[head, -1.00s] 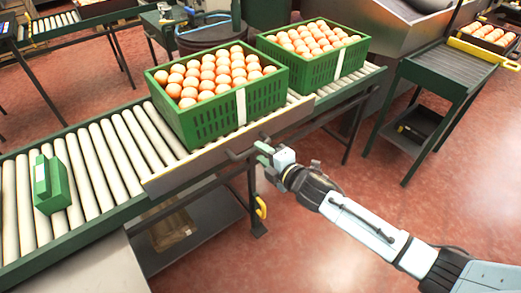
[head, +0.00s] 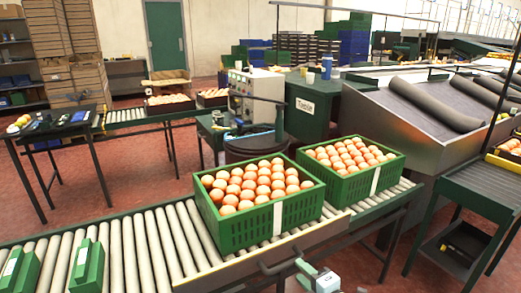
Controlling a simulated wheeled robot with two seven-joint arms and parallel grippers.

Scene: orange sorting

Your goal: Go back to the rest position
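A green crate (head: 243,233) full of oranges (head: 250,183) stands on the roller conveyor (head: 150,252). A second green crate (head: 357,189), also full of oranges (head: 350,154), stands behind it to the right. My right gripper (head: 299,268) is at the bottom edge of the head view, beside the conveyor's near side and below the front crate. It is apart from both crates. Its fingertips are too small to show whether they are open or shut. Most of the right arm is cut off by the picture's edge.
Green blocks (head: 88,267) sit on the rollers at the left. A dark table (head: 62,127) stands at the back left, and a side stand (head: 480,190) with a shelf at the right. Red floor (head: 365,272) shows between the conveyor and that stand.

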